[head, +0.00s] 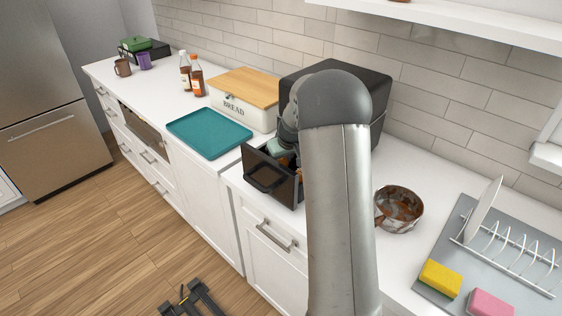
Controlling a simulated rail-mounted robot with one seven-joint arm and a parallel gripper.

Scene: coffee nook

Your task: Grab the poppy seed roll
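I cannot make out a poppy seed roll for certain. A black box-shaped appliance (377,95) stands against the wall, with its dark front panel (269,178) out toward the counter's front edge. A small brownish patch (298,163) shows just behind that panel; too little of it is visible to name it. My arm rises in front of the appliance and bends down behind itself toward this opening. The end of my arm, at the opening, is mostly hidden by my own arm links, and my fingertips are not visible.
Left of the appliance are a teal tray (209,134) and a bread box (243,99) with a wooden lid. Two bottles (191,75) stand farther left. Right of my arm are a copper-coloured pot (398,209), a dish rack (510,250) and two sponges (440,279).

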